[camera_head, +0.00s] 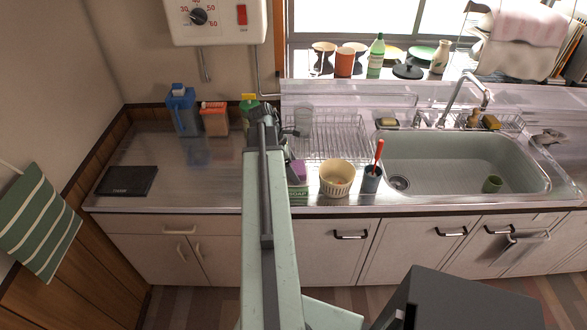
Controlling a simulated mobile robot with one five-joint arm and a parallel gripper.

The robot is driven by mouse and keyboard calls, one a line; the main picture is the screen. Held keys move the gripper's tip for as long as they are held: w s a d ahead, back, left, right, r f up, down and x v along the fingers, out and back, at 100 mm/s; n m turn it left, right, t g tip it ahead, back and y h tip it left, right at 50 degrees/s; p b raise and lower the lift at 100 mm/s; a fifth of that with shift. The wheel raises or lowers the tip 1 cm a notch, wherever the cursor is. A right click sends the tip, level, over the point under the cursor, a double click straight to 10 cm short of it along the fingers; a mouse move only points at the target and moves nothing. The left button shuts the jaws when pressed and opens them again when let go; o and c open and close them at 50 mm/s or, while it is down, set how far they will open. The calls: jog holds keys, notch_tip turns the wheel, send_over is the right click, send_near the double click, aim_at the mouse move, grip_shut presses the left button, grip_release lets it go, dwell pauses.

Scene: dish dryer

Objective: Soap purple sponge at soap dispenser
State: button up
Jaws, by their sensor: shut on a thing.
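The purple sponge (299,169) shows just right of my arm, at the top of the soap dispenser (298,191), a green and white box marked SOAP near the counter's front edge. My gripper (290,152) is mostly hidden by my own arm; the part I see is right above the sponge, and it is shut on the sponge. The left part of the sponge and of the dispenser is behind my arm. I cannot tell whether the sponge touches the dispenser.
A cream ribbed bowl (337,178) and a dark cup (371,180) with a red-handled utensil stand right of the dispenser. A wire dish rack (330,138) is behind, the sink (460,160) to the right. The left counter is mostly clear around a black flat board (127,181).

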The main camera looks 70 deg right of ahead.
aim_at(294, 168)
jog(key=shift+f+b, duration=0.4)
jog(key=shift+f, duration=0.05)
dwell(1.1)
notch_tip(294, 168, up, 7)
jog(key=p, duration=0.7)
jog(key=shift+r, duration=0.1)
jog(key=shift+s, duration=0.1)
